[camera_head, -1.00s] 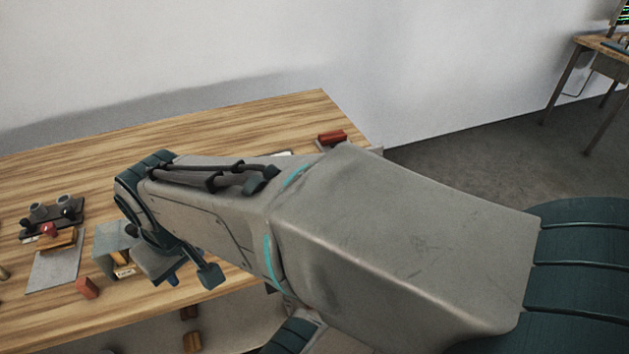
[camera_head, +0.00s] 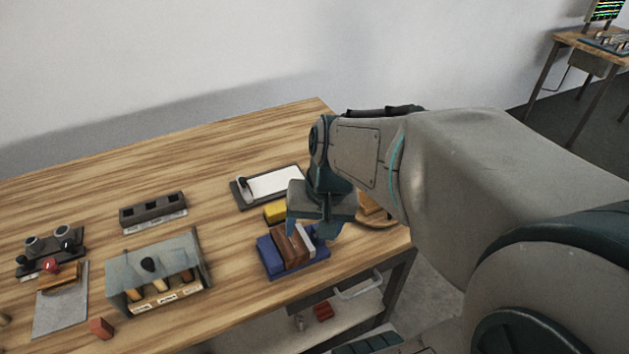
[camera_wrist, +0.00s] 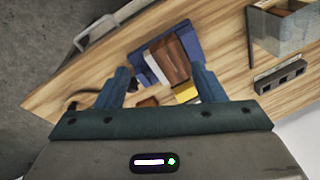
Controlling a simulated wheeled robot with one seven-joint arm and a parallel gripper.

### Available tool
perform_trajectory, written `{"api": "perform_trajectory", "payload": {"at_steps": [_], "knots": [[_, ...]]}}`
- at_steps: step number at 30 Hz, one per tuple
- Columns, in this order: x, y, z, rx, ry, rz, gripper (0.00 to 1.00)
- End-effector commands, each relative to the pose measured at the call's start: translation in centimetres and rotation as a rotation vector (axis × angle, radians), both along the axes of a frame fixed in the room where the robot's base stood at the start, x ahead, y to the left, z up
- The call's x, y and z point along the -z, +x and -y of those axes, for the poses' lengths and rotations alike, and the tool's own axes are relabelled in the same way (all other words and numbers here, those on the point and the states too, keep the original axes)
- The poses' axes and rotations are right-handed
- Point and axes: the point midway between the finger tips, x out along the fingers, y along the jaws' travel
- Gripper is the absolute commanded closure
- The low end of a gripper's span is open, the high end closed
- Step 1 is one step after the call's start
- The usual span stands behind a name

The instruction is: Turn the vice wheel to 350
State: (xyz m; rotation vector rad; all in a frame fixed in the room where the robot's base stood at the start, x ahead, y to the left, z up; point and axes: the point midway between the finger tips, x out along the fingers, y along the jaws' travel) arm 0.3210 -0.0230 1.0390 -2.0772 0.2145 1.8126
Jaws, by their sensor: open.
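No vice wheel can be clearly made out in either view. A blue holder (camera_head: 267,259) with a brown block (camera_head: 288,249) and a pale strip in it sits near the table's front edge; it may be the vice, but I cannot tell. In the wrist view the blue holder (camera_wrist: 191,43) and brown block (camera_wrist: 172,63) show beyond and between my fingers. My gripper (camera_head: 308,229) is open and empty, fingers pointing down, above and just behind the holder. It also shows in the wrist view (camera_wrist: 160,72). My gripper and arm hide part of the table to the right.
A yellow block (camera_head: 275,212) lies behind the blue holder. A tray with a white panel (camera_head: 275,183) stands behind it. A grey glass-topped box (camera_head: 125,285) with handled tools is at left, a dark slotted block (camera_head: 153,212) behind it. The table's back left is clear.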

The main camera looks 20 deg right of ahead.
Motion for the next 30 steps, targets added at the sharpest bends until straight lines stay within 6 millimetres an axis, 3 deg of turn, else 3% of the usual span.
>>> {"api": "perform_trajectory", "payload": {"at_steps": [3,9,15,21,26,30], "knots": [[-0.1,2.1,3.4,0.278,0.140,-0.078,0.37],[1.1,4.4,9.5,0.701,0.340,-0.153,0.37],[2.3,5.1,14.0,0.956,0.454,-0.182,0.37],[3.4,5.4,15.0,1.030,0.487,-0.188,0.37],[5.4,5.9,14.1,1.028,0.486,-0.191,0.37],[8.1,6.7,12.9,1.029,0.485,-0.194,0.37]]}}
